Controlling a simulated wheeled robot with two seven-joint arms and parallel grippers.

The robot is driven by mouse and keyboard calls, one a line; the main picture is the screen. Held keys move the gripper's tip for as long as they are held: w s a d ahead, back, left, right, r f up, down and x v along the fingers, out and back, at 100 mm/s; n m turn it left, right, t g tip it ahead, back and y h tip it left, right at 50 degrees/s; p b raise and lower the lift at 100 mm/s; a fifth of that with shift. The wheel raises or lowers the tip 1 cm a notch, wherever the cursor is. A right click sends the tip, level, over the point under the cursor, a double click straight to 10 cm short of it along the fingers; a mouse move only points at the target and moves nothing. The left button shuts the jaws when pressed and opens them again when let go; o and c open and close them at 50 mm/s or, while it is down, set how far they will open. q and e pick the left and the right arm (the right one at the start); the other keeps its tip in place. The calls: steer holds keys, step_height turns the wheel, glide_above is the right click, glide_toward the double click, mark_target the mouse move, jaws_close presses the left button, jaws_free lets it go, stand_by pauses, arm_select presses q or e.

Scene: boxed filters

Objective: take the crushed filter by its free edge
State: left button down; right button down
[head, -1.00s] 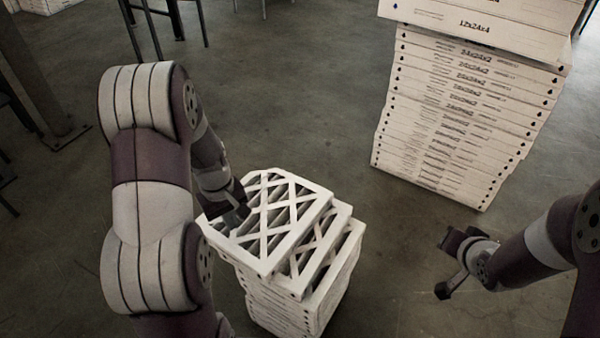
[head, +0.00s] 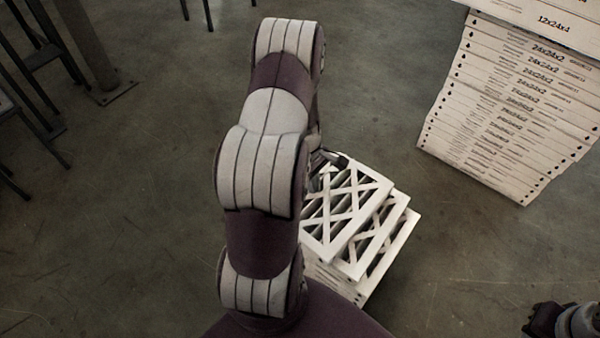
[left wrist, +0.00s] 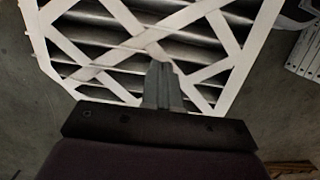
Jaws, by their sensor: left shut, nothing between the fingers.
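The top filter (head: 350,205) lies on a short stack, with a white lattice over dark pleats and corners that look cut or bent in. I take it as the crushed one, though the damage is hard to make out. My left gripper (head: 332,160) is at its far left edge, partly hidden by my own arm. In the left wrist view the fingers (left wrist: 162,82) are shut and empty, in front of the lattice (left wrist: 95,72). I cannot tell whether they touch it. My right gripper (head: 543,318) shows only partly at the lower right corner.
More filters (head: 385,240) lie skewed under the top one. A tall stack of boxed filters (head: 510,115) stands at the upper right. Dark metal legs (head: 90,45) stand at the upper left. The floor (head: 130,210) between is clear.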

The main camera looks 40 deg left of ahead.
mark_target(323, 201)
arm_select(q)
steer(key=d, duration=0.1)
steer(key=d+f+b, duration=0.1)
steer(key=d, duration=0.1)
steer(key=shift+w+d, duration=0.1)
steer(key=shift+d, duration=0.15)
steer(key=shift+f, duration=0.2)
steer(key=shift+s+f, duration=0.1)
steer(key=shift+s, duration=0.1)
steer(key=a, duration=0.2)
steer(key=shift+s+a+p, duration=0.15)
steer(key=shift+a+p, duration=0.15)
steer(key=shift+p, duration=0.1)
steer(key=shift+f, duration=0.1)
